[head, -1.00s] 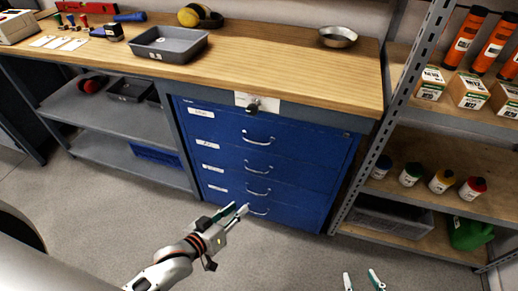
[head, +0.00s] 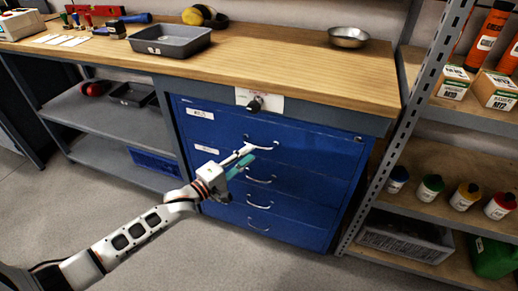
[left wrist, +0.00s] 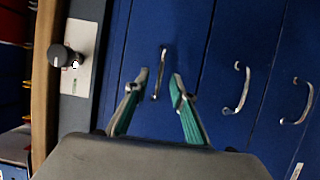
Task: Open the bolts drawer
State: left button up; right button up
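The blue drawer cabinet (head: 320,180) stands under the workbench with several drawers, all shut, each with a silver bow handle. The label on the top drawer (head: 200,114) is too small to read surely, so I cannot tell which drawer is bolts. My left gripper (head: 252,155) is in front of the top drawer's handle (head: 262,146). In the left wrist view, the open fingers of the left gripper (left wrist: 160,78) point at the top handle (left wrist: 161,72), which lies between the fingertips; I cannot tell whether they touch it. My arm hides some lower labels. My right gripper is out of view.
A black knob on a white plate (head: 270,102) sits above the top drawer. The wooden bench top (head: 270,60) holds a grey tray (head: 170,42) and a metal bowl (head: 348,37). A metal shelf post (head: 415,130) stands close on the right. The floor in front is clear.

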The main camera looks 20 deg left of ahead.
aim_at(258, 147)
pick_arm(q)
jog(key=shift+b+x, duration=0.65)
jog(key=shift+x, duration=2.2)
grip_shut()
